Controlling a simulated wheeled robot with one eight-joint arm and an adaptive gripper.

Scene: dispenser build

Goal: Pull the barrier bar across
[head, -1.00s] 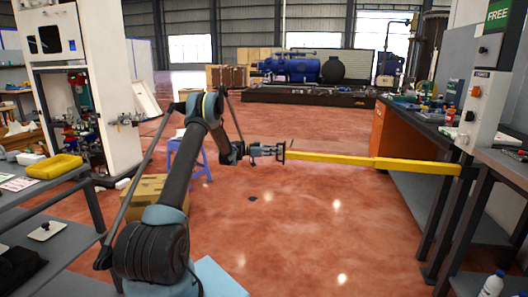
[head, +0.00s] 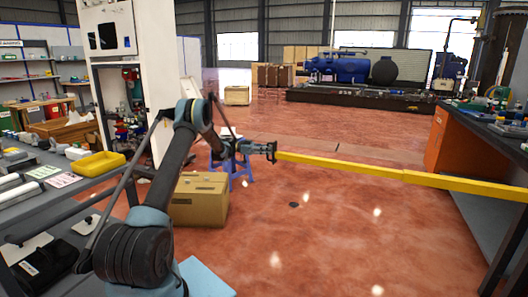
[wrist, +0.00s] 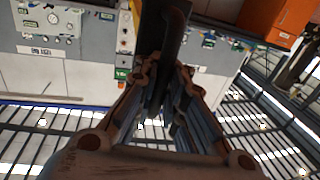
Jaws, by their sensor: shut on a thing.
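The yellow barrier bar (head: 345,165) runs nearly level across the aisle in the head view. A thinner section on the left enters a thicker section (head: 465,184) on the right, which leaves the picture at the right edge. My gripper (head: 270,151) is at the bar's left end, shut on its dark end handle. In the wrist view, my gripper's fingers (wrist: 165,92) close around the dark handle (wrist: 172,35); the fingers hide much of the contact. The bar's right-hand mount is out of view.
A white cabinet frame (head: 108,30) stands left of my arm. A cardboard box (head: 200,205) and a blue stool (head: 242,176) are below and beside the arm. A grey workbench with a yellow tray (head: 97,165) is at left, an orange-sided bench (head: 437,140) at right. Red floor between is clear.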

